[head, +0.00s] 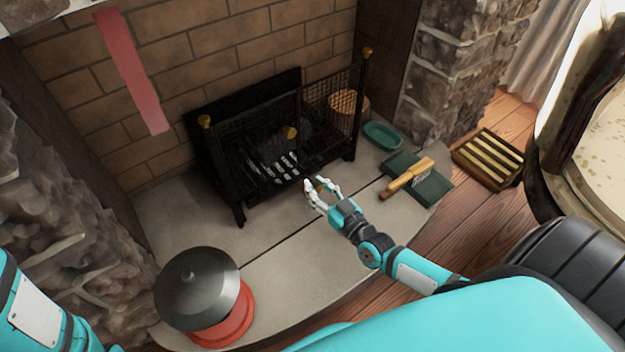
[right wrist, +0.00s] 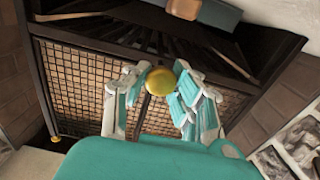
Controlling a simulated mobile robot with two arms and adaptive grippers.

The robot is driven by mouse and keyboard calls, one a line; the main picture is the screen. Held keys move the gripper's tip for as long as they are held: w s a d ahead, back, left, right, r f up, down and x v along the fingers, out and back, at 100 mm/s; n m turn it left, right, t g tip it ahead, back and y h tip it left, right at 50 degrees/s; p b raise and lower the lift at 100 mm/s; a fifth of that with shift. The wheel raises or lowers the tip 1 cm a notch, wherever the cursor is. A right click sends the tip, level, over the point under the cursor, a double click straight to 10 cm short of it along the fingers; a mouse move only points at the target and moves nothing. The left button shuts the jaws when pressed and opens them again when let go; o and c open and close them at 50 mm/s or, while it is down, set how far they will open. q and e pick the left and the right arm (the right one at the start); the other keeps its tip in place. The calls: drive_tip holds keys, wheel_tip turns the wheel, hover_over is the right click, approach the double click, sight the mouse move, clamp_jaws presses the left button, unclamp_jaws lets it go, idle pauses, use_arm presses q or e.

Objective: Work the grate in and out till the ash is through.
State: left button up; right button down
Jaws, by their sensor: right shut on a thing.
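The black grate (head: 265,150) with mesh sides and brass knobs stands on the hearth in the fireplace. Pale strips and a dark lump show among its bars; I cannot tell which part is ash. My right gripper (head: 322,187) is in front of the grate's lower front edge, shut on a small brass knob. In the right wrist view this knob (right wrist: 160,81) sits between the fingers (right wrist: 158,88), with the grate's mesh (right wrist: 85,80) behind it. What lies under the grate is hidden. Of my left arm only a part shows at lower left; its gripper is out of view.
A dark domed lid on a red base (head: 222,325) stands at front left. At right are a teal oval dish (head: 383,136), a wooden-handled tool (head: 408,178) on a dark green slab (head: 432,188), and a slatted wooden tray (head: 488,160). The hearth (head: 180,215) left of the grate is clear.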

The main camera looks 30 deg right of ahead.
drive_tip(key=c, duration=1.6)
unclamp_jaws()
drive_tip(key=shift+s+a+f, duration=0.1)
drive_tip(key=shift+s+f, duration=0.05)
drive_tip(key=shift+s, duration=0.05)
drive_tip(key=o, duration=0.6)
drive_tip(key=shift+s, duration=0.1)
drive_tip(key=shift+c, duration=0.2)
drive_tip(key=shift+s, duration=0.1)
drive_tip(key=s, duration=0.4)
drive_tip(key=s+d, duration=0.1)
drive_tip(key=s, duration=0.2)
drive_tip(key=s+d, duration=0.1)
drive_tip(key=s, duration=0.3)
drive_tip(key=shift+s, duration=0.35)
